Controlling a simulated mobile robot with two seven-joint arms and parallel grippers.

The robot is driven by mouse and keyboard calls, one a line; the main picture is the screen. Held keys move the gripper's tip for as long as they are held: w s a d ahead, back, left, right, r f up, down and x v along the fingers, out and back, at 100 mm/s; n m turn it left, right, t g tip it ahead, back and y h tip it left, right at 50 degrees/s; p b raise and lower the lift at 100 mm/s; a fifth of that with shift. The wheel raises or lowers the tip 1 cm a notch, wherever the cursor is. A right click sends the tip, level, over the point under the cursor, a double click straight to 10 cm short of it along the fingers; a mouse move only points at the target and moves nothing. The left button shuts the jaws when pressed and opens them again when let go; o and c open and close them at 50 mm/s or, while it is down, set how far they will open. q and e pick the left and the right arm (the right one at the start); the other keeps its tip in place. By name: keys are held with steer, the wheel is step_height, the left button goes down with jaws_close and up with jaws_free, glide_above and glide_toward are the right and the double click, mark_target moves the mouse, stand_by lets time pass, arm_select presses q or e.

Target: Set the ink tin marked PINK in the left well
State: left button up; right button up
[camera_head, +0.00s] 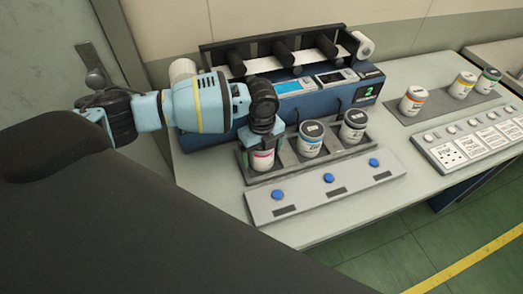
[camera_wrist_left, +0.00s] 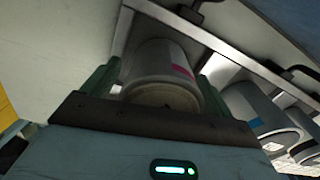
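A white ink tin with a pink band (camera_head: 262,160) is at the left well of the dark three-well rack (camera_head: 285,158). It is upright; whether its base rests fully in the well I cannot tell. My left gripper (camera_head: 260,143) reaches down over it from above. In the left wrist view the same tin (camera_wrist_left: 160,70) lies between the two green fingers (camera_wrist_left: 158,88), which sit close against its sides, so the gripper looks shut on it. The tin's marking is not readable. My right gripper is not in view.
A panel with blue buttons (camera_head: 328,190) lies in front. The blue rewinder (camera_head: 300,98) stands behind. Several tins, including an orange-marked one (camera_head: 412,101), stand on a mat at right.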

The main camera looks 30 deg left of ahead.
arm_select(q)
steer(key=shift+r, duration=0.1)
step_height(320, 180, up, 11)
steer(key=shift+f+p, duration=0.15)
steer(key=shift+p, duration=0.25)
steer(key=shift+r, duration=0.7)
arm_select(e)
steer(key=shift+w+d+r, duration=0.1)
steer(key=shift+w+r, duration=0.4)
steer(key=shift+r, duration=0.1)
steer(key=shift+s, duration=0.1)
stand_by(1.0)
